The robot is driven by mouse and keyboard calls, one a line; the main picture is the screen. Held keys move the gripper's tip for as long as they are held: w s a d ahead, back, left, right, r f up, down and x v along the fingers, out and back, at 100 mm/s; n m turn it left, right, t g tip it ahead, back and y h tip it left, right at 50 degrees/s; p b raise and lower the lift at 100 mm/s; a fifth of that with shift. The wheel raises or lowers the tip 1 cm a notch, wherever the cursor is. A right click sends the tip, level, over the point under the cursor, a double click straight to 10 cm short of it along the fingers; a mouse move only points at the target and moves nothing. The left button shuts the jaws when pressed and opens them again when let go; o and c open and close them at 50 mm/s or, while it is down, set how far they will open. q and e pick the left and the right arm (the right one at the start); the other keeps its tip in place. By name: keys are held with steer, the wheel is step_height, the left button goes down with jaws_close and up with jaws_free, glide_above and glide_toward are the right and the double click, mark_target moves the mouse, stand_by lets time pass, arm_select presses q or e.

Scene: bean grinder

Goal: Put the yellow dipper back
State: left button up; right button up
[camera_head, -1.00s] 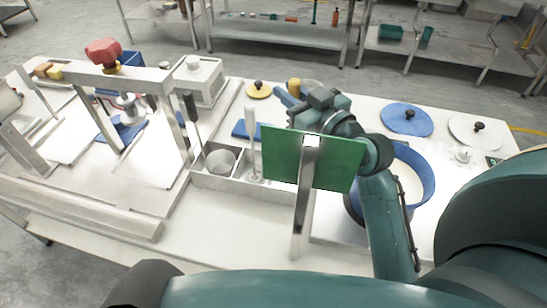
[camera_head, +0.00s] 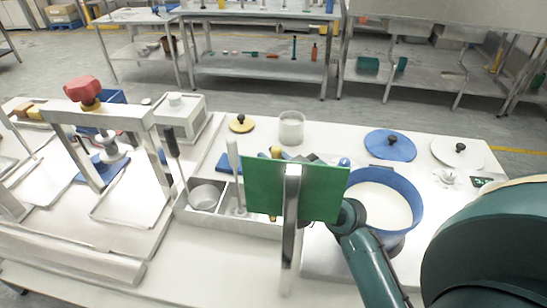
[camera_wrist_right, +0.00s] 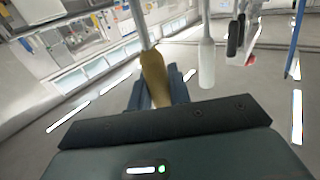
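My right gripper (camera_wrist_right: 155,92) is shut on the yellow handle of the yellow dipper (camera_wrist_right: 152,72) in the right wrist view. The dipper's metal rod runs up out of that picture, so its far end is out of sight. In the head view the right gripper is mostly hidden behind a green panel on a metal post. A metal holder with compartments (camera_head: 232,222) stands left of the panel. It holds a metal cup (camera_head: 205,196), a white-handled dipper (camera_head: 233,160) and a black-handled tool (camera_head: 171,142). My left gripper is not in view.
The green panel (camera_head: 296,188) stands in front of my right gripper. A blue bowl of white contents (camera_head: 412,181) is to its right. A clear beaker (camera_head: 291,129), a yellow lid (camera_head: 241,123) and a blue lid (camera_head: 390,145) lie behind. The table front beside the holder is clear.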

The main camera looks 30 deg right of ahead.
steer(key=o, duration=0.4)
arm_select(q)
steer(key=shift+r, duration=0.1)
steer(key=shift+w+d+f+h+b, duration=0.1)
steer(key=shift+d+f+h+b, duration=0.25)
steer(key=shift+b, duration=1.1)
arm_select(e)
steer(key=shift+v, duration=6)
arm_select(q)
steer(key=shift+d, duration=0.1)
arm_select(e)
steer(key=shift+r, duration=0.1)
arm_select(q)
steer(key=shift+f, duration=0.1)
arm_select(e)
steer(key=shift+s, duration=0.1)
